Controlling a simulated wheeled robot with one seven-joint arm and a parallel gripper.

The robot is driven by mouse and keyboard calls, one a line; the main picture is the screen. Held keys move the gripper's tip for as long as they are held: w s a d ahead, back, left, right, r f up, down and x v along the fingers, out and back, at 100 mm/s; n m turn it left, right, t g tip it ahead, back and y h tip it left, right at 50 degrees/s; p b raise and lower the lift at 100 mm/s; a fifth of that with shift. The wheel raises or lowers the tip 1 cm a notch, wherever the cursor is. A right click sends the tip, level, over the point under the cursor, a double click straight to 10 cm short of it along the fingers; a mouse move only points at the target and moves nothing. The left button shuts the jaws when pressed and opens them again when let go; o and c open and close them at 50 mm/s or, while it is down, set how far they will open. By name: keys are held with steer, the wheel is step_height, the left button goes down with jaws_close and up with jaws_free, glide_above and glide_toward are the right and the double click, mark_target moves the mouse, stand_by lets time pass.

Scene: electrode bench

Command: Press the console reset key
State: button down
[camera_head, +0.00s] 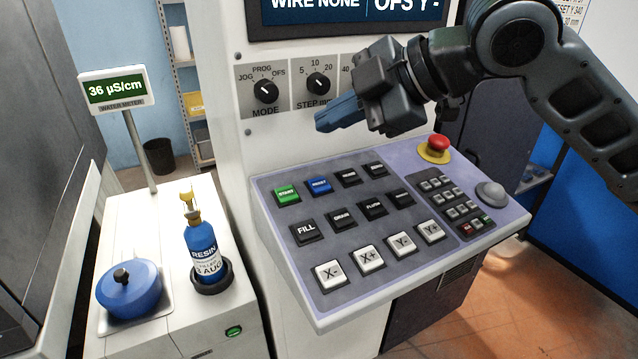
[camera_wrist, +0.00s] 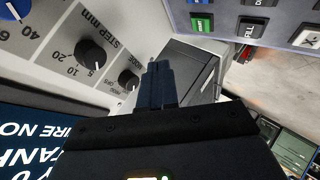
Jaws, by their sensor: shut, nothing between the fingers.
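The console panel (camera_head: 262,208) is a sloped lilac-grey plate with rows of keys. A blue key (camera_head: 318,186) sits in the top row, right of the green start key (camera_head: 287,194); its small label is hard to read but may be the reset label. My gripper (camera_head: 324,120) is shut and empty, its blue-grey fingers pointing left above the panel, in front of the knob plate and apart from the keys. In the wrist view, the shut fingers (camera_wrist: 156,72) show, with the green key (camera_wrist: 202,23) near the top right.
A red emergency button (camera_head: 438,144) stands up at the panel's upper right, with a grey knob (camera_head: 490,193) below it. The mode knob (camera_head: 266,92) and step knob (camera_head: 318,84) protrude behind. A resin bottle (camera_head: 202,248) and blue pot (camera_head: 130,291) stand left.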

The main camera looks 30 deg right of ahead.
steer(key=b, duration=0.5)
glide_toward(308, 180)
steer(key=w+a, duration=0.1)
steer(key=w+a+f, duration=0.1)
steer(key=w+a, duration=0.1)
steer(key=shift+w, duration=0.1)
steer(key=shift+w+d+f, duration=0.1)
steer(key=shift+w+f, duration=0.05)
steer(key=shift+f, duration=0.35)
steer(key=shift+f, duration=0.1)
stand_by(1.0)
steer(key=shift+w+f+b, duration=0.1)
steer(key=shift+f+b, duration=0.2)
steer(key=shift+b, duration=0.35)
steer(key=shift+f+b, duration=0.35)
stand_by(0.3)
steer(key=shift+r, duration=0.15)
stand_by(0.3)
steer(key=shift+r+p, duration=0.4)
steer(key=shift+r, duration=0.25)
